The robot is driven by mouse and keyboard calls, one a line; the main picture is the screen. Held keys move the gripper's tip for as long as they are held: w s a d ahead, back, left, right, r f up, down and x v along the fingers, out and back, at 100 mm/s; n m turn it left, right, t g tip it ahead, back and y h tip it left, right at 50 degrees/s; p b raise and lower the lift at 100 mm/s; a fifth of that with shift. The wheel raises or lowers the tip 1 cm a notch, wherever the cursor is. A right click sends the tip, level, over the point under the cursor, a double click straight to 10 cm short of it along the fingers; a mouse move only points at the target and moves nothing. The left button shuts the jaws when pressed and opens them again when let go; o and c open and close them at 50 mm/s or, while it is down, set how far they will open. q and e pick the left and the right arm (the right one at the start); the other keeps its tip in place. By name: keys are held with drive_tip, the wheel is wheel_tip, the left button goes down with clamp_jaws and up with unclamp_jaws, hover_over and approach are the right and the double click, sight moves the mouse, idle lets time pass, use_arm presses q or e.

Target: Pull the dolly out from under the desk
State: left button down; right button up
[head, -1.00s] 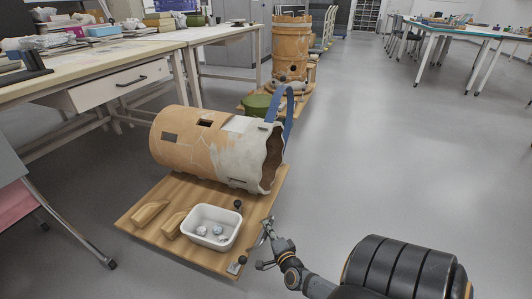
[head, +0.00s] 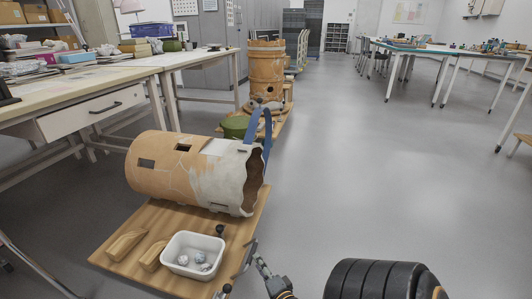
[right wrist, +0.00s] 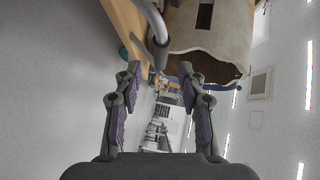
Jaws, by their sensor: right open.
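The dolly (head: 130,228) is a low wooden board that stands on the floor in front of the desk (head: 95,75), largely in the open. Whether its far edge reaches under the desk is hidden by its load. A grey metal handle (head: 250,256) with black knobs runs along its right edge; its curved bar (right wrist: 158,40) also shows in the right wrist view. My right gripper (head: 262,266) is beside that edge, low in the head view. In the right wrist view its fingers (right wrist: 159,75) are open, with the bar's end between the fingertips. My left gripper is out of view.
Another loaded dolly with an upright vessel (head: 266,70) stands behind. The floor (head: 400,180) to the right is clear.

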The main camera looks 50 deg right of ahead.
drive_tip(key=v, duration=0.6)
idle(0.3)
